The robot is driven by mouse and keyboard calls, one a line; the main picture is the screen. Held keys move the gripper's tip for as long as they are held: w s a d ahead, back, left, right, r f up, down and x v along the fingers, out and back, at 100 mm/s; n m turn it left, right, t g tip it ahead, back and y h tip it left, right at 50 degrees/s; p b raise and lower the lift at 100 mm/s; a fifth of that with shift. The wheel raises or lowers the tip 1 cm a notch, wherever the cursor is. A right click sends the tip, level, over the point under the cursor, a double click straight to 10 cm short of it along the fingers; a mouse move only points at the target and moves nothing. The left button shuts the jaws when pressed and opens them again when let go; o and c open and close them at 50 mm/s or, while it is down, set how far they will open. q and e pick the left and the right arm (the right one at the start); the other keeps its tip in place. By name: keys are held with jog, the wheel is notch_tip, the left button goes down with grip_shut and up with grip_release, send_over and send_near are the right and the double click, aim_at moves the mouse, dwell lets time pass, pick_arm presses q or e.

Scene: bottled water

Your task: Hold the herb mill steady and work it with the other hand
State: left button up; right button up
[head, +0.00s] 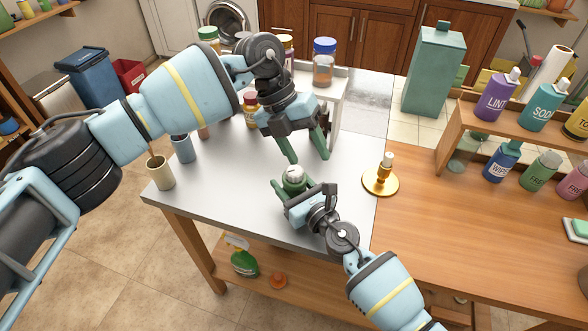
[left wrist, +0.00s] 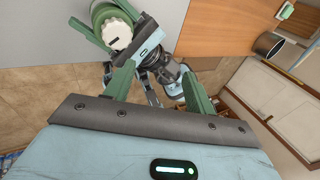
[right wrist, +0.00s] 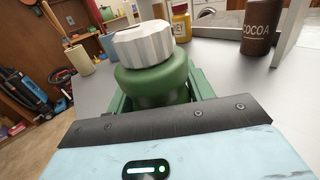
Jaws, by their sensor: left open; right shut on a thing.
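The herb mill (head: 294,174) has a green body and a pale ribbed cap, and stands upright over the grey tabletop. My right gripper (head: 296,188) is shut around its green body from the near side. In the right wrist view the ribbed cap (right wrist: 143,43) rises clear above the fingers, with the body (right wrist: 152,85) between them. My left gripper (head: 307,157) is open and empty, pointing down just above and beside the mill. In the left wrist view the mill's cap (left wrist: 117,33) lies near the left finger, outside the gap between the fingers.
A gold stand (head: 381,180) is right of the mill. A white shelf with jars (head: 324,62) stands behind; a cocoa canister (right wrist: 262,27) shows there. Cups (head: 160,172) are at the left edge. A wooden rack of bottles (head: 500,147) is at right. The front tabletop is clear.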

pick_arm(q)
jog(key=f+m+h, duration=0.1)
jog(key=m+h, duration=0.1)
jog(key=a+f+m+h, duration=0.1)
jog(key=m+h, duration=0.1)
jog(key=h, duration=0.1)
jog(key=m+h, duration=0.2)
jog(key=shift+s+a+f+m, duration=0.15)
jog(key=shift+f+m, duration=0.15)
jog(key=shift+f, duration=0.1)
jog(key=w+a+f+m+t+h, duration=0.1)
jog(key=a+f+m+t+h, duration=0.15)
jog(key=a+h, duration=0.2)
jog(key=m+t+h, duration=0.1)
jog(key=m+t, duration=0.2)
jog(key=t, duration=0.1)
send_near(294, 170)
jog(key=shift+v, duration=1.05)
jog(key=shift+d+f, duration=0.1)
jog(key=x, duration=1.2)
